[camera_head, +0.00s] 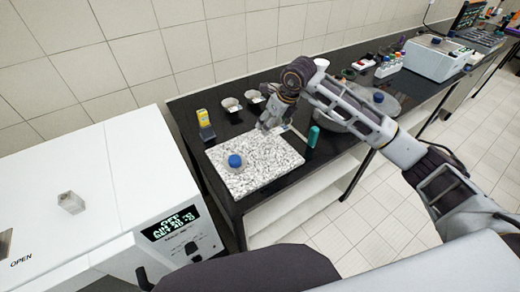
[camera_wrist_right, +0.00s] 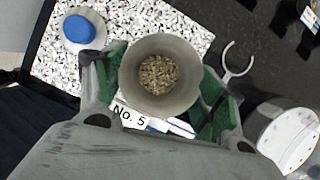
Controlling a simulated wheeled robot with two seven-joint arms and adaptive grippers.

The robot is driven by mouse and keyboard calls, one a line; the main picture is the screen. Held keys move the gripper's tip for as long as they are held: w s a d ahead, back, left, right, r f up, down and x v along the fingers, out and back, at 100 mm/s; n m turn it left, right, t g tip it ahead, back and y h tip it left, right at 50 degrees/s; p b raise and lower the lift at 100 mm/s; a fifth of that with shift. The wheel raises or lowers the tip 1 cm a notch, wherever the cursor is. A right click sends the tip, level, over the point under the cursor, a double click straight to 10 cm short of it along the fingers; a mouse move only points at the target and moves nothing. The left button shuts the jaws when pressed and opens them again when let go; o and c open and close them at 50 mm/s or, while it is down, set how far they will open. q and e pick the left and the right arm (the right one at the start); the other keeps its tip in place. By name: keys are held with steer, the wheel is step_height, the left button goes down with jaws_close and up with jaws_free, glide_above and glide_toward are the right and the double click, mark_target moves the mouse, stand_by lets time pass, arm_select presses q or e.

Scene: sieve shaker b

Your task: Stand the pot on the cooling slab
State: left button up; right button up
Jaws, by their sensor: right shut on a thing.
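The pot (camera_wrist_right: 160,88) is a grey round cup with tan grains inside, seen from above in the right wrist view. My right gripper (camera_wrist_right: 158,100) is shut on it, with green-padded fingers on both sides. In the head view my right gripper (camera_head: 270,124) is at the back right edge of the cooling slab, and I cannot make out the pot there. The cooling slab (camera_head: 262,172) is a black-and-white speckled plate on the dark bench; it also shows in the wrist view (camera_wrist_right: 45,85). Whether the pot touches the slab is unclear. My left gripper is not in view.
A blue-lidded jar (camera_head: 235,162) stands on the slab's left part. A teal bottle (camera_head: 313,137) stands right of the slab. Small cups (camera_head: 231,105) and a yellow item (camera_head: 203,118) are behind it. A white oven (camera_head: 100,200) is at left.

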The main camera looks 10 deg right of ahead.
step_height(320, 180, down, 5)
steer(key=shift+r+p, duration=0.1)
steer(key=shift+p, duration=0.4)
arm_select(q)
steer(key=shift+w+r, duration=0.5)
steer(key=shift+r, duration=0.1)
arm_select(e)
steer(key=shift+f, duration=0.5)
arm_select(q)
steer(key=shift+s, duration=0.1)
arm_select(e)
steer(key=shift+f, duration=0.1)
steer(key=shift+f+p, duration=0.4)
steer(key=shift+f, duration=1.35)
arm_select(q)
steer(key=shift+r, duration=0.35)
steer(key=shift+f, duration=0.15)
arm_select(e)
steer(key=shift+f, duration=0.2)
steer(key=o, duration=1)
steer(key=shift+r, duration=0.2)
